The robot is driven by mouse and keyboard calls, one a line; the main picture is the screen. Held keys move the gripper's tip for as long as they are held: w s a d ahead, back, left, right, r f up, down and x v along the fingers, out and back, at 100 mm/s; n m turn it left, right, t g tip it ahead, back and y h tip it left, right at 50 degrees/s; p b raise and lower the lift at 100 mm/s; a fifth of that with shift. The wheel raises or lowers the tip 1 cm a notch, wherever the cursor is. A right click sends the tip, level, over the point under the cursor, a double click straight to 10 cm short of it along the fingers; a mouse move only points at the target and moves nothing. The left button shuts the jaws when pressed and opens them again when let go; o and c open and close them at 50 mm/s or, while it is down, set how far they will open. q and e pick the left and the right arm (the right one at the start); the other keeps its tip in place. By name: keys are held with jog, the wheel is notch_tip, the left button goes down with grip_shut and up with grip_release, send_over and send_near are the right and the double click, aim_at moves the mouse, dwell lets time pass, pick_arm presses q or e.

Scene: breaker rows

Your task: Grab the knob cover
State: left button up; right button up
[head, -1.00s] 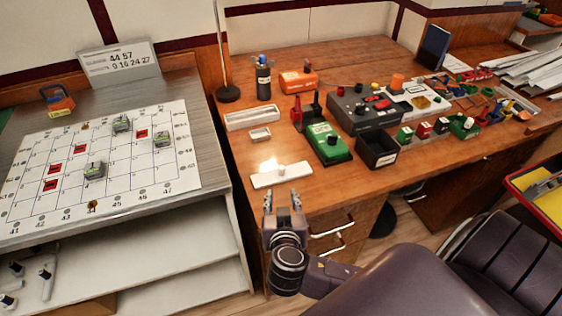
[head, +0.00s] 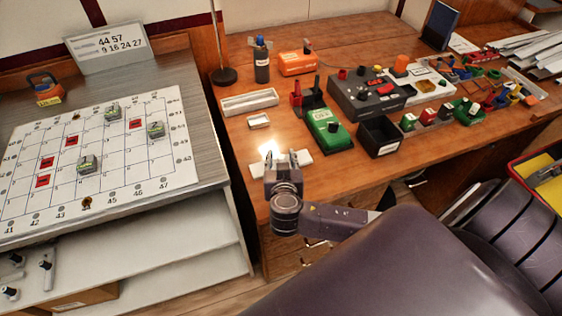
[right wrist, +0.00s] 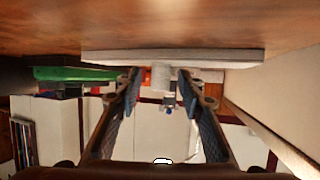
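A flat white piece (head: 305,157) lies near the front edge of the wooden desk; it looks like the knob cover, though I cannot be sure. My right gripper (head: 281,159) is in front of it and hides its middle. In the right wrist view the white piece (right wrist: 215,57) spans the top, with a short pale round knob (right wrist: 162,75) seen between the two spread fingers. The right gripper (right wrist: 160,83) is open and holds nothing. I cannot tell whether the fingers touch anything. My left gripper is not in view.
A green box (head: 327,131), a black open bin (head: 379,136) and a dark control box (head: 368,95) stand to the right. A small white tray (head: 258,121) and a long tray (head: 249,102) lie behind. A grid board (head: 110,185) is on the left.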

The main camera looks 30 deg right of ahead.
grip_shut()
dwell(0.3)
